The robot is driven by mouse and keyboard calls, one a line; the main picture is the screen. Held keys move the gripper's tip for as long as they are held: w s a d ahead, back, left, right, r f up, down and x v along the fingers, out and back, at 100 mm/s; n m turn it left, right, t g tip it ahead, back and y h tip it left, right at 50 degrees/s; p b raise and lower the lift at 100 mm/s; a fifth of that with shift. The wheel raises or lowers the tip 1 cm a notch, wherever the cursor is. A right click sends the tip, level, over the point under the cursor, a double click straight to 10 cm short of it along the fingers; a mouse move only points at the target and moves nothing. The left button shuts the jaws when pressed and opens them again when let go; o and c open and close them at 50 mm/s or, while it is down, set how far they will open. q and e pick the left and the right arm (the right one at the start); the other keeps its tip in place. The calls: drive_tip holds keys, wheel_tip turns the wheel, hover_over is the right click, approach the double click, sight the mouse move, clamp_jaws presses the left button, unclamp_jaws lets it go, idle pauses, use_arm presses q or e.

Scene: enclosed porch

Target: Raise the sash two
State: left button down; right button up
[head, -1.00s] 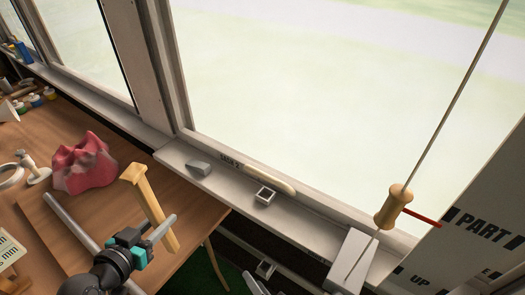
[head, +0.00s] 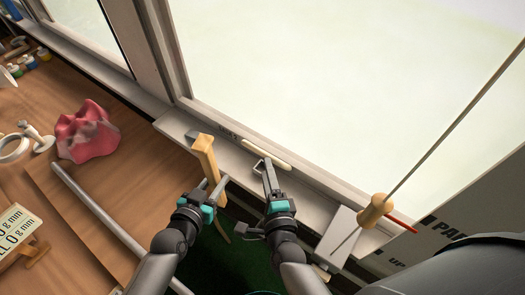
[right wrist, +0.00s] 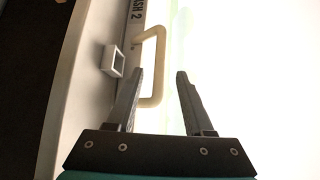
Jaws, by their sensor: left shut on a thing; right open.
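The sash two handle (head: 266,152) is a cream bar on the bottom rail of the large window. In the right wrist view the U-shaped handle (right wrist: 161,48) lies beside the black SASH 2 label (right wrist: 137,9). My right gripper (head: 268,164) is open at the handle. In the right wrist view its fingertips (right wrist: 160,72) appear on either side of the handle's near part; contact cannot be told. My left gripper (head: 215,188) is shut on a tan wooden prop (head: 205,156), held upright near the sill. The sash's bottom rail appears down at the sill.
A small square bracket (right wrist: 115,61) sits on the sill (head: 312,192) near the handle. A grey wedge (head: 193,134) lies left of it. A pink object (head: 87,133) stands on the workbench.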

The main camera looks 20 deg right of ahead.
sight(262, 152)
drive_tip(key=w, duration=0.4)
drive_tip(key=w+d+f, duration=0.1)
drive_tip(key=w, duration=0.2)
drive_tip(key=shift+c, duration=0.3)
drive_tip(key=shift+a, duration=0.1)
clamp_jaws()
idle(1.0)
